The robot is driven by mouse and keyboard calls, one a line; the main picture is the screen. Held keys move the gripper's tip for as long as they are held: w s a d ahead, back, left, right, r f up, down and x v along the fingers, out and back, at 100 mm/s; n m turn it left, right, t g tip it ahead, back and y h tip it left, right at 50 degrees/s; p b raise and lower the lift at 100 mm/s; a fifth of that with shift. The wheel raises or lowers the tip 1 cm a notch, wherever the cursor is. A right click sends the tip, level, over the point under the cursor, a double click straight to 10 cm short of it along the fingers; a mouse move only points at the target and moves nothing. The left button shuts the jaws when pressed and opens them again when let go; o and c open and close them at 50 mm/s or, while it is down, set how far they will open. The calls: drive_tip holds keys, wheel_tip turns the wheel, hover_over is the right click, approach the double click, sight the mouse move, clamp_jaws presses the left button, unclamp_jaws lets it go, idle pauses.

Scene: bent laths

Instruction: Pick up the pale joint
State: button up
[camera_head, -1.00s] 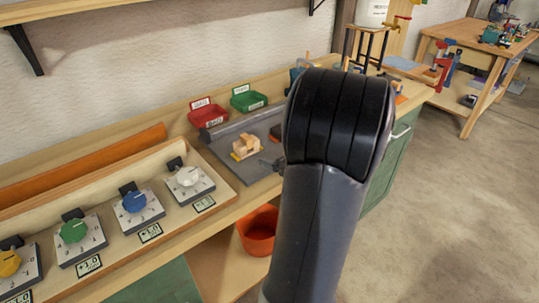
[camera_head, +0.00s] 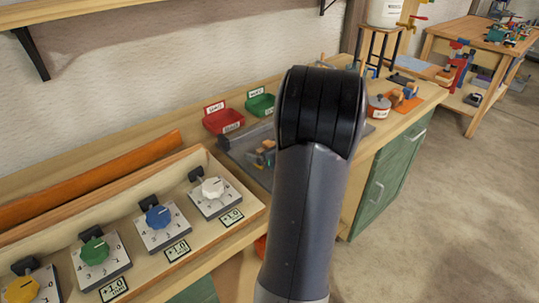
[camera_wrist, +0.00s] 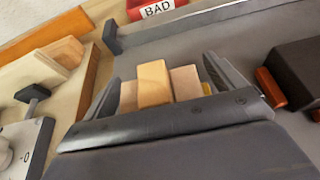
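The pale joint (camera_wrist: 154,84) is a light wooden piece with a raised middle block and lower, pinkish-tan blocks at both sides. It lies on the grey mat (camera_wrist: 160,45). In the wrist view my gripper (camera_wrist: 162,70) is open, with one dark finger on each side of the joint. I cannot tell whether either finger touches it. The joint's lower part is hidden behind the gripper's body. In the head view my arm hides much of the mat, and only a small part of the joint (camera_head: 268,145) shows by my dark gripper.
A red bin (camera_head: 222,118) labelled BAD and a green bin (camera_head: 261,105) stand behind the mat. A dark block with an orange-brown piece (camera_wrist: 271,88) lies right of my gripper. Dial boxes, including a white-knobbed one (camera_head: 214,190), line the bench at left.

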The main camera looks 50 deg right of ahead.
drive_tip(key=c, duration=1.1)
wheel_tip(320, 180, up, 10)
drive_tip(key=shift+p, duration=1.05)
drive_tip(key=shift+s, duration=0.1)
